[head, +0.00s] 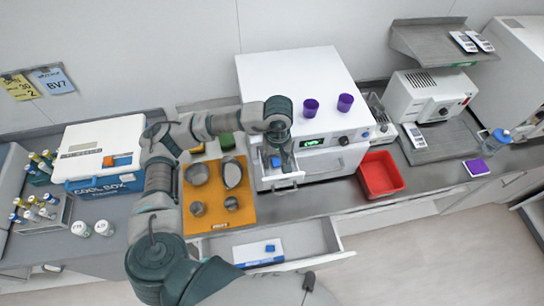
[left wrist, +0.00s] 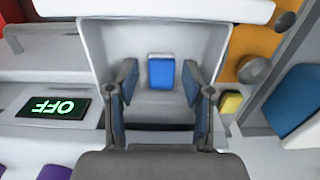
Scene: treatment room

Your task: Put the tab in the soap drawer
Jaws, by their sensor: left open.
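The small soap drawer (head: 281,182) is pulled out from the front of the white machine (head: 297,80). In the left wrist view the drawer (left wrist: 215,50) fills the middle as a pale tray. A blue tab with a white edge (left wrist: 161,73) is in the drawer, between my fingertips; it also shows as a blue patch in the head view (head: 276,162). My left gripper (head: 281,152) is over the drawer, pointing down. Its fingers (left wrist: 160,84) stand apart on both sides of the tab, with visible gaps. I cannot make out my right gripper.
An orange mat (head: 246,214) with several metal bowls lies left of the machine. A red bin (head: 380,175) stands to the right. A lower drawer (head: 318,240) is open with a white-and-blue box (head: 257,255) in it. Two purple cups (head: 311,108) stand on the machine.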

